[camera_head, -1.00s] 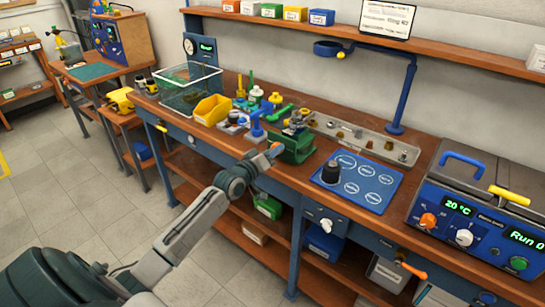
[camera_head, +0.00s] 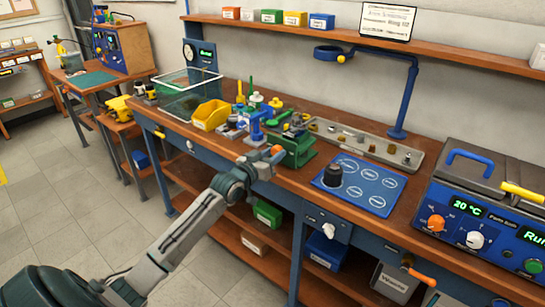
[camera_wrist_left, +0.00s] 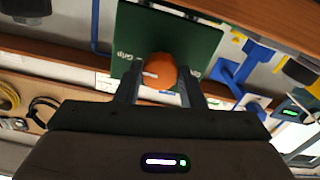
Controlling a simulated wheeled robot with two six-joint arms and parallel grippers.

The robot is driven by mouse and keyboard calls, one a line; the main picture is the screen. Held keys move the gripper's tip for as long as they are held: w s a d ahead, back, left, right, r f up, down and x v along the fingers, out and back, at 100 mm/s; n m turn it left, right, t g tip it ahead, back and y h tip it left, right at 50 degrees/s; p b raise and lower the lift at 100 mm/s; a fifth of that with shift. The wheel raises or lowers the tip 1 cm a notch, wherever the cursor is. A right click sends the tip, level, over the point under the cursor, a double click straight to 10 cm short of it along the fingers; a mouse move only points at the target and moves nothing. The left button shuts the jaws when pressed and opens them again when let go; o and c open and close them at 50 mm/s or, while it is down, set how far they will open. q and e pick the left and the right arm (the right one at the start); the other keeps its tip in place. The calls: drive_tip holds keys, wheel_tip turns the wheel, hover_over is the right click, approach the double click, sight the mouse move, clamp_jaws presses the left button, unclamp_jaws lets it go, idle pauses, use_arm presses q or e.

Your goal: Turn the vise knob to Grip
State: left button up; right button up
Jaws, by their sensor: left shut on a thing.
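The green vise (camera_head: 297,152) stands at the bench's front edge in the head view. Its orange knob (camera_head: 277,150) shows at the tip of my left gripper (camera_head: 268,158). In the left wrist view the rounded orange knob (camera_wrist_left: 160,72) sits between the two dark fingers of my left gripper (camera_wrist_left: 160,88), which is shut on it. Behind it is the vise's green face (camera_wrist_left: 200,35) with white lettering, part of which reads "Grip". The knob's pointer direction is hard to make out. My right gripper is not in view.
A blue mat (camera_head: 375,190) with a black piece (camera_head: 333,174) lies right of the vise. A yellow bin (camera_head: 212,115) and several colored fittings stand to its left. A metal tray (camera_head: 370,143) lies behind. Open floor lies in front of the bench.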

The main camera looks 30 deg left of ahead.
use_arm(q)
drive_tip(key=shift+f, duration=0.1)
drive_tip(key=o, duration=1)
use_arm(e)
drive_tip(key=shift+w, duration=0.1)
use_arm(q)
drive_tip(key=shift+s, duration=0.55)
drive_tip(key=shift+s+a+p, duration=0.2)
drive_tip(key=shift+s+p, duration=0.35)
drive_tip(key=shift+s, duration=1.9)
drive_tip(key=shift+s+a+p, duration=0.2)
drive_tip(key=shift+s+p, duration=0.3)
drive_tip(key=shift+s, duration=1.9)
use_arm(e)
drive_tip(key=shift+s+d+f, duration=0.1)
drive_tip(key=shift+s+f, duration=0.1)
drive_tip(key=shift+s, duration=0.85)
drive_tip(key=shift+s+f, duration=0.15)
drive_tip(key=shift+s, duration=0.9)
